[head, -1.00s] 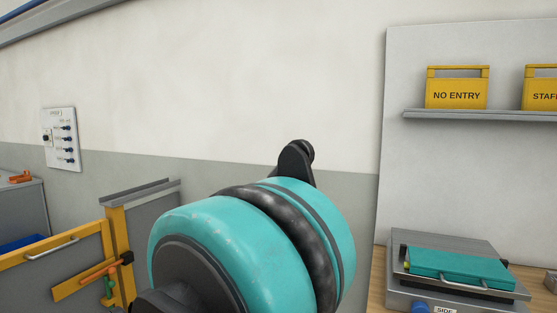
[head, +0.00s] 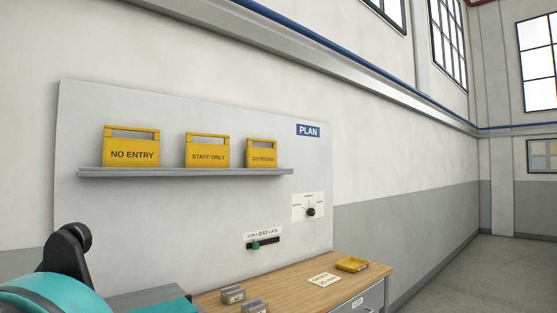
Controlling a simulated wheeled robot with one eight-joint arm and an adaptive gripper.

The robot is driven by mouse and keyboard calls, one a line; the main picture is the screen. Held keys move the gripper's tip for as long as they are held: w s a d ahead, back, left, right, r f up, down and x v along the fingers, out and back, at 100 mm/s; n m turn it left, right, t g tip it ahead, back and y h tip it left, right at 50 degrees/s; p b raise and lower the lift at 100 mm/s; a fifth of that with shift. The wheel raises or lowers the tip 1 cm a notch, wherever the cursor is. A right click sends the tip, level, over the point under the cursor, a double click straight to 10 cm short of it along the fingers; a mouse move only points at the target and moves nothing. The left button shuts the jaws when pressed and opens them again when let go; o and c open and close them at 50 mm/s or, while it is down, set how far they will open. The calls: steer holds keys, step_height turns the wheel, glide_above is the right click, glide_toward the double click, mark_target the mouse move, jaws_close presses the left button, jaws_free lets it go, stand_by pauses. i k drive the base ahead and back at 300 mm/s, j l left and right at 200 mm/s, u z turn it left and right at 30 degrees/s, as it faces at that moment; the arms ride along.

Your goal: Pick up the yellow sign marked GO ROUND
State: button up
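The yellow sign marked GO ROUND (head: 262,154) stands upright at the right end of a grey shelf (head: 185,173) on a pale wall board. Its lettering is small, but seems to read GO ROUND. Two more yellow signs stand to its left: STAFF ONLY (head: 207,153) in the middle and NO ENTRY (head: 132,153) at the left. Each has a handle slot along the top. Part of my teal and black arm shows at the lower left, well away from the sign. My gripper's fingers cannot be made out.
Below the shelf is a wooden bench (head: 300,279) with a yellow tray (head: 351,264), a paper card (head: 324,280) and small grey blocks (head: 232,295). A dial plate (head: 309,207) and a DAY/LATE slider (head: 262,241) are on the board. Open floor (head: 470,270) lies at the right.

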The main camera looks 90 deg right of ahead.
mark_target(256, 158)
steer(key=l+z, duration=0.1)
steer(key=z, duration=0.3)
steer(key=l+z, duration=0.1)
steer(key=z, duration=0.3)
steer(key=l+z, duration=0.15)
steer(key=z, duration=0.3)
steer(key=l+z, duration=0.15)
steer(key=z, duration=0.8)
steer(key=j+z, duration=0.35)
steer(key=k+l, duration=0.05)
steer(key=l, duration=0.05)
